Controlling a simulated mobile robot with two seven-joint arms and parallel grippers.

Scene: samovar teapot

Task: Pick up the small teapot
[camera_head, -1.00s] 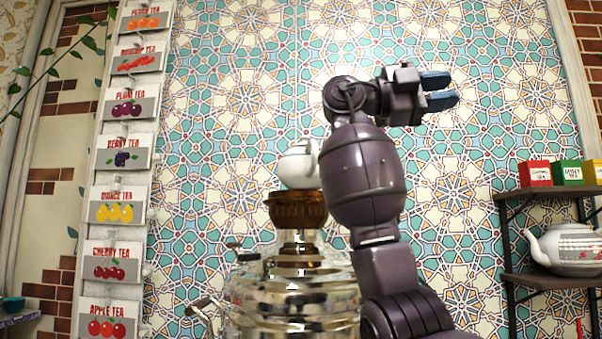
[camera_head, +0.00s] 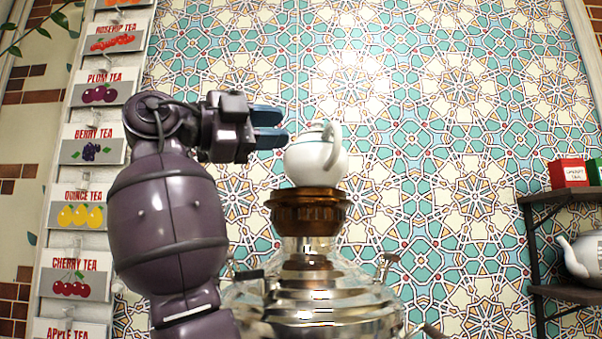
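The small teapot (camera_head: 303,163) is white with a bluish band near its lid. It stands upright on the brown crown (camera_head: 308,214) of the silver samovar (camera_head: 325,305). Its handle faces me and slightly right.
A dark shelf (camera_head: 560,197) on the right holds tea boxes (camera_head: 568,172) and a larger white teapot (camera_head: 588,258). A rack of tea packets (camera_head: 82,215) hangs on the left. A patterned tile wall (camera_head: 440,130) is behind. The space right of the small teapot looks clear.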

